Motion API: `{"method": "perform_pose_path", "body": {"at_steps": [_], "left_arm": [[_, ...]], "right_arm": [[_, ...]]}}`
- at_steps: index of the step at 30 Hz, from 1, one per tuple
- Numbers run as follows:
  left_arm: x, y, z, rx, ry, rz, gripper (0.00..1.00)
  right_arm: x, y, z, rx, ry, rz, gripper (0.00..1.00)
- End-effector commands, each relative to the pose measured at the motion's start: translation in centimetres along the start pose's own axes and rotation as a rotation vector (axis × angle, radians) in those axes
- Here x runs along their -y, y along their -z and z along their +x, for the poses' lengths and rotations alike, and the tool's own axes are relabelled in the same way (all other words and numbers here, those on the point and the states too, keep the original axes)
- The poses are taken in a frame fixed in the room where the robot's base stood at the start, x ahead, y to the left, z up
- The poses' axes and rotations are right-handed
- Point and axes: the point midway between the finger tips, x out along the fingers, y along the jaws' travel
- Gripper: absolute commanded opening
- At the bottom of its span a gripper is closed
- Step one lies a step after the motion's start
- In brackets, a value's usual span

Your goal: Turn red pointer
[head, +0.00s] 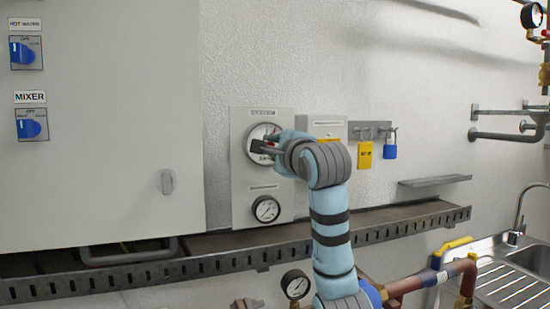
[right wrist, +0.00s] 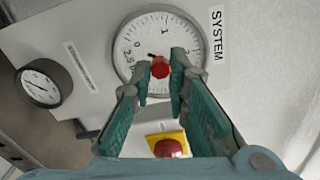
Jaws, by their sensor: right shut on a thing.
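The white round SYSTEM gauge (head: 262,131) sits on a grey panel on the wall in the head view. It fills the upper middle of the right wrist view (right wrist: 139,33), turned on its side. The red pointer's knob (right wrist: 160,67) is at the gauge's centre. My right gripper (head: 267,147) is at the gauge face, and its two fingertips (right wrist: 162,78) are shut on the red pointer, one on each side of the knob. In the head view my gripper hides the pointer. My left gripper is not in view.
A smaller gauge (head: 266,209) sits below. A red button on a yellow base (right wrist: 169,147) is close beneath my fingers in the wrist view. A blue padlock (head: 390,150) and yellow tag (head: 364,155) hang right. A slotted tray (head: 160,272) runs below; a grey cabinet (head: 100,150) stands left.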

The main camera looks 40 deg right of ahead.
Motion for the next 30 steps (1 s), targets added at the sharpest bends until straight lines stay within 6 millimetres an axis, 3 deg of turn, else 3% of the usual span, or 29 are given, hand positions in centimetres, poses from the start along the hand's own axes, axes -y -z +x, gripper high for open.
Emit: {"method": "perform_pose_path", "body": {"at_steps": [9,25,26,29,30], "left_arm": [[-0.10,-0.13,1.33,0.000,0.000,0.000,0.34],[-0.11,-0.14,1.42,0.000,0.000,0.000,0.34],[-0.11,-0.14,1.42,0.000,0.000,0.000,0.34],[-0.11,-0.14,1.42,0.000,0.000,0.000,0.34],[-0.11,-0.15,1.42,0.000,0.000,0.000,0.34]], "right_arm": [[0.00,0.02,-0.02,0.000,0.003,0.126,0.00],[0.08,-0.01,0.00,0.000,0.001,0.150,0.00],[0.07,-0.01,0.00,0.000,0.001,0.150,0.20],[0.05,-0.01,0.01,0.000,0.001,0.150,0.36],[0.04,-0.01,0.01,0.000,0.000,0.149,0.36]]}}
